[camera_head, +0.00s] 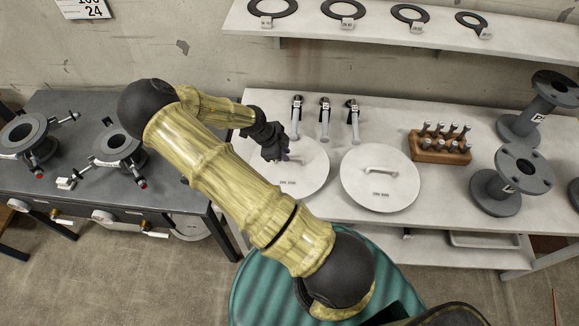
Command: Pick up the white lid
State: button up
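Two round white lids lie flat side by side on the pale table in the head view. The left lid (308,171) is partly covered by my arm and gripper. The right lid (368,190) is in full view, with a bar handle across its middle and a small printed label. My gripper (284,158) is over the upper left part of the left lid, close to where its handle would be. The fingers are dark and small, and I cannot tell whether they are open or touch the handle. The left lid's handle is mostly hidden.
Behind the lids stand several wrench-like tools (325,118). A wooden block with bolts (440,147) and grey flanged spools (504,181) are at the right. A shelf with flat rings (343,9) hangs above. A dark bench (75,103) with clamps is at left.

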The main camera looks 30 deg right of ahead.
aim_at(291, 157)
jog(key=x, duration=0.3)
jog(key=shift+d+f+p, duration=0.25)
jog(key=shift+d+p, duration=0.05)
jog(key=shift+p, duration=0.1)
jog(key=shift+f, duration=0.25)
jog(key=shift+w, duration=0.1)
jog(key=shift+c, duration=1.4)
jog(key=shift+d, duration=0.2)
grip_shut()
jog(key=shift+a, duration=0.15)
